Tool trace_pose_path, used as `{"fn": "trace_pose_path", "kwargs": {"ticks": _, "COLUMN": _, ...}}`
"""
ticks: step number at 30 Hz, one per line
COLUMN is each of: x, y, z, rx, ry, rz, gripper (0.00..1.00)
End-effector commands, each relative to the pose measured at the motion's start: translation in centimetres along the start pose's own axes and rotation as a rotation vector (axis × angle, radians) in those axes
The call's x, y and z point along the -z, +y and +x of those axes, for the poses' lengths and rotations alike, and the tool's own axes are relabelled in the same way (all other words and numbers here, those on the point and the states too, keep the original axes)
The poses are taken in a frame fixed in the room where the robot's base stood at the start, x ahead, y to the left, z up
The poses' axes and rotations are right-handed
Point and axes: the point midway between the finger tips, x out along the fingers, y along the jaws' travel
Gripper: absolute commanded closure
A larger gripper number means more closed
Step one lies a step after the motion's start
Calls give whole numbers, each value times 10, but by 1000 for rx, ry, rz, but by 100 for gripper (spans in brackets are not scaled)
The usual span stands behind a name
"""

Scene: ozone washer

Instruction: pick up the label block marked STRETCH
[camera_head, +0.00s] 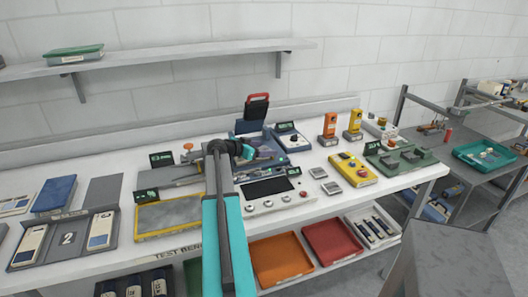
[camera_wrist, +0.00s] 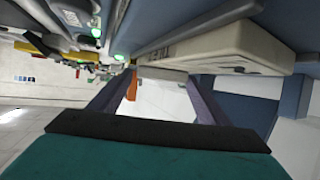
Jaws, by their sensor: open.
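Several small dark label blocks with green lettering stand on the white test bench (camera_head: 335,185). One label block (camera_head: 162,159) is at the back left, another label block (camera_head: 146,195) at the front left, and others (camera_head: 285,127) (camera_head: 373,148) (camera_head: 294,171) further right. Their lettering is too small to read, so I cannot tell which is marked STRETCH. My gripper (camera_head: 240,151) is over the middle of the bench; its fingers are hard to make out there. In the wrist view my gripper (camera_wrist: 160,84) is open, with a pale block (camera_wrist: 162,74) showing beyond and between the fingers. I see nothing held.
A pale casing (camera_wrist: 215,45) is close above the right finger in the wrist view. A yellow-edged grey mat (camera_head: 175,216), a white control panel (camera_head: 268,193), a yellow box (camera_head: 353,170) and a green fixture (camera_head: 402,160) crowd the bench. Orange (camera_head: 281,262) and red trays (camera_head: 332,242) sit below.

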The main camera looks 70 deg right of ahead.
Motion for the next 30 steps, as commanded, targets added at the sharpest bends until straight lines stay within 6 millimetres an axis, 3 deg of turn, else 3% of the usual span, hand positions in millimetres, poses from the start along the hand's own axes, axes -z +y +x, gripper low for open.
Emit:
{"fn": "trace_pose_path", "kwargs": {"ticks": 11, "x": 0, "y": 0, "z": 0, "rx": -1, "ry": 0, "rz": 1, "gripper": 30}}
{"fn": "trace_pose_path", "kwargs": {"ticks": 12, "x": 0, "y": 0, "z": 0, "rx": -1, "ry": 0, "rz": 1, "gripper": 31}}
{"fn": "trace_pose_path", "kwargs": {"ticks": 21, "x": 0, "y": 1, "z": 0, "rx": -1, "ry": 0, "rz": 1, "gripper": 79}}
{"fn": "trace_pose_path", "kwargs": {"ticks": 30, "x": 2, "y": 1, "z": 0, "rx": -2, "ry": 0, "rz": 1, "gripper": 79}}
